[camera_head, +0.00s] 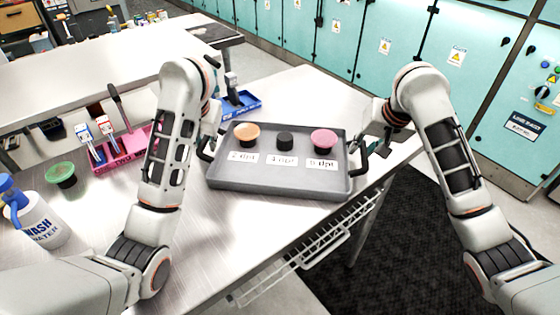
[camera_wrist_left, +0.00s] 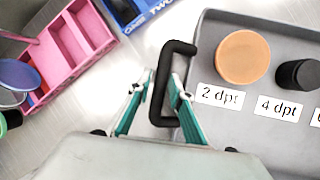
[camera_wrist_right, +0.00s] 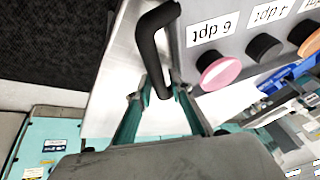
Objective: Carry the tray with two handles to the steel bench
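The grey tray (camera_head: 270,181) sits on the metal-topped bench with a black handle at each end. It carries an orange-capped pot (camera_head: 246,133), a black-capped one (camera_head: 285,141) and a pink-capped one (camera_head: 323,139), with labels in front. My left gripper (camera_wrist_left: 158,88) is open, its fingers either side of the left handle (camera_wrist_left: 158,97) with a gap showing. My right gripper (camera_wrist_right: 163,88) is open, its fingers either side of the right handle (camera_wrist_right: 150,52). In the head view, the arms partly hide both grippers.
A pink rack (camera_head: 124,153) with tools and a blue rack (camera_head: 240,103) stand left of and behind the tray. A wash bottle (camera_head: 38,222) and green-lidded pot (camera_head: 61,174) are at left. Another pale bench (camera_head: 90,75) lies behind. Teal cabinets (camera_head: 400,45) line the back; dark mat (camera_head: 420,235) lies right.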

